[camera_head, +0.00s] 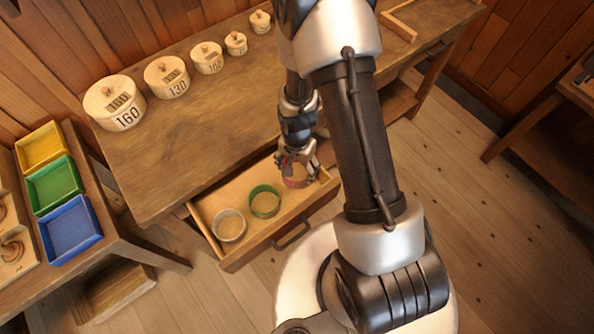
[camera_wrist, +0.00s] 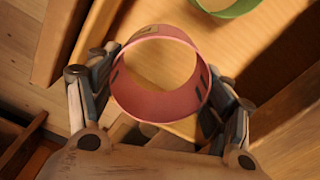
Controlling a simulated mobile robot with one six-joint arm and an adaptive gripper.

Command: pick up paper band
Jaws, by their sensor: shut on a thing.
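A pinkish-red paper band (camera_head: 296,183), an open ring, is at the right end of the open drawer (camera_head: 233,266). My gripper (camera_head: 297,170) reaches down over that end and is shut on the red band. In the wrist view the band (camera_wrist: 160,104) fills the space between the two fingers of my gripper (camera_wrist: 165,88), one finger at each side of it. I cannot tell whether the band touches the drawer floor. A green band (camera_head: 264,213) and a pale grey band (camera_head: 229,237) stand in the drawer to its left.
The drawer hangs out of a wooden bench (camera_head: 190,130) bearing several round numbered wooden boxes. A side table at left holds yellow (camera_head: 41,147), green (camera_head: 54,185) and blue (camera_head: 70,230) trays. Drawer walls are close around my gripper.

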